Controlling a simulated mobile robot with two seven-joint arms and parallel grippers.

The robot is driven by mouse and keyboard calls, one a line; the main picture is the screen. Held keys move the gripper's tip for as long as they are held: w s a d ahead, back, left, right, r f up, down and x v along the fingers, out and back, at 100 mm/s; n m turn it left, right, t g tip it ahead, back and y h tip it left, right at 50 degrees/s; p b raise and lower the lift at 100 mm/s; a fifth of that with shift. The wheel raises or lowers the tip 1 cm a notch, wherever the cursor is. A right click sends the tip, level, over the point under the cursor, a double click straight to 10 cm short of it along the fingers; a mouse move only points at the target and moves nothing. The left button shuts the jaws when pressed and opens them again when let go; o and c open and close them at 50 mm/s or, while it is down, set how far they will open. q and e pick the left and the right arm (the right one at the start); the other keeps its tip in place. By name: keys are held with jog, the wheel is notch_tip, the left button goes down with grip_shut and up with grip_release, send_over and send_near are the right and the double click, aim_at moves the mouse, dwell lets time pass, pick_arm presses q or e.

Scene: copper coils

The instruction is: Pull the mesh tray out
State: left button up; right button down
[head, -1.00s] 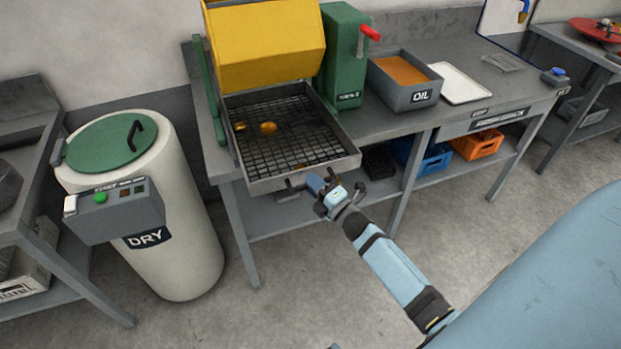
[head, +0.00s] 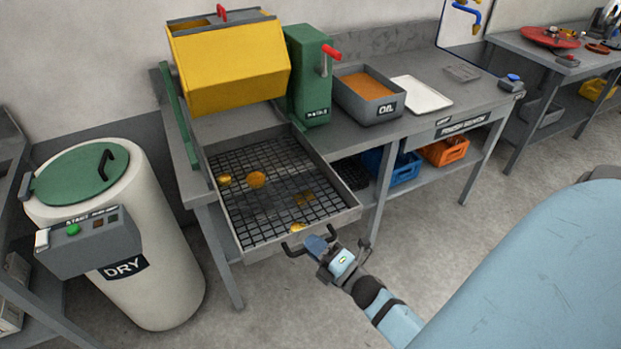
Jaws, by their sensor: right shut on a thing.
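The mesh tray (head: 265,214) is a grey metal frame with a dark wire mesh bottom, below the yellow drum (head: 230,58). It sticks out past the front edge of the workbench. Several copper-coloured pieces (head: 257,180) lie on the mesh. A dark handle (head: 293,250) is on the tray's front side. My right gripper (head: 315,247) is at this handle and shut on it; its fingertips are partly hidden by the gripper body. My left gripper is not in view.
A green gearbox with a red handle (head: 310,75) stands right of the drum. The white dryer (head: 130,220) stands close on the left. The floor in front is clear.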

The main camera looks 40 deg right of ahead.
jog(key=c, duration=1.1)
grip_release()
jog(key=b+v, duration=0.2)
jog(key=v, duration=1.2)
jog(key=shift+w, duration=0.1)
